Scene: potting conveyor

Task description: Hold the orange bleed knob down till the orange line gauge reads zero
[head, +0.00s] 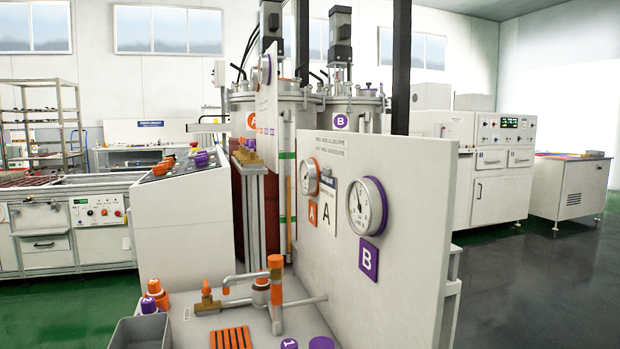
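The orange line gauge (309,177) is a round white dial with an orange rim, on the white panel above an orange A tag (312,212). It is seen at a steep angle and its needle reading cannot be made out. Below it, a brass valve (207,301) with a small orange knob (206,286) stands on the bench. I cannot tell for certain which orange part is the bleed knob. My gripper is not in view.
A purple-tagged B gauge (366,206) is on the same panel (420,200). A grey bin (141,334), orange and purple caps (155,294) and an orange slotted plate (231,338) crowd the bench front. A sloped console (180,215) stands behind. Open floor (530,280) lies right.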

